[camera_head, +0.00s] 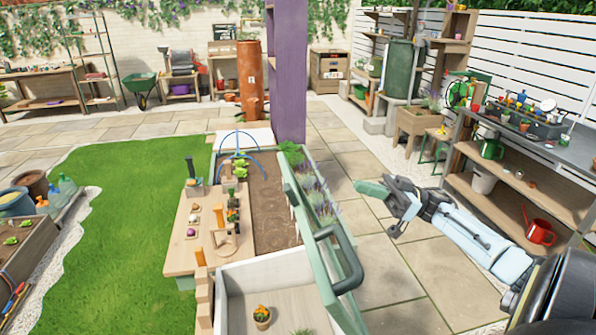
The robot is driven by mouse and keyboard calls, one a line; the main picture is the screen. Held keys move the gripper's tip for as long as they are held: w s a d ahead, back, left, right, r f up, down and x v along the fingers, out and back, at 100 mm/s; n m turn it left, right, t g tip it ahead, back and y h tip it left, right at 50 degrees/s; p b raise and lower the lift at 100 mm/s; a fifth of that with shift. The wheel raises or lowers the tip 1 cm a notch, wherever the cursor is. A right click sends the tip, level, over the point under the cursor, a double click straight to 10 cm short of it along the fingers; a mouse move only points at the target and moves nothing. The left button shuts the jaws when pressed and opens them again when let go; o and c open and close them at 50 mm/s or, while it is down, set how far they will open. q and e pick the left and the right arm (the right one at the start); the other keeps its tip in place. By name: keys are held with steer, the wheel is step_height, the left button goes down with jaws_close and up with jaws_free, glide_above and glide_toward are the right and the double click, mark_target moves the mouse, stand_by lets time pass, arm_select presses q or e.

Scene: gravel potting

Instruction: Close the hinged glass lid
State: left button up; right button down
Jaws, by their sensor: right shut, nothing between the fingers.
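The hinged glass lid (333,298) has a pale green frame and stands raised along the right side of the wooden planter bed. Its dark green loop handle (349,262) sticks out on the right near the front. The lid is seen nearly edge-on, so its exact angle is hard to tell. My right gripper (372,189), with a green tip, is shut and empty. It appears above the paving to the right of the lid and apart from the handle. My left gripper is not in view.
The bed holds soil (270,215) and blue hoops (240,143). A front compartment holds a small potted plant (262,317). A wooden side board (188,252) carries small items. A purple post (287,75) rises behind. A shelved bench (520,185) stands right, with open paving between.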

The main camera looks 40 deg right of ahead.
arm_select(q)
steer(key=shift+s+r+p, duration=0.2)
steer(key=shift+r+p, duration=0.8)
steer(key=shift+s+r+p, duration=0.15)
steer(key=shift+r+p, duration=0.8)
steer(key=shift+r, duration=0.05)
arm_select(e)
steer(key=shift+n+g, duration=0.3)
steer(key=shift+g, duration=0.2)
steer(key=shift+s+a+f+x, duration=0.15)
steer(key=shift+f+x, duration=0.1)
steer(key=shift+x, duration=1.95)
steer(key=shift+a+f+x, duration=0.15)
steer(key=shift+f+x, duration=0.05)
steer(key=shift+x, duration=2)
steer(key=shift+s+a+f+x, duration=0.1)
steer(key=shift+f+x, duration=0.15)
steer(key=shift+x, duration=2)
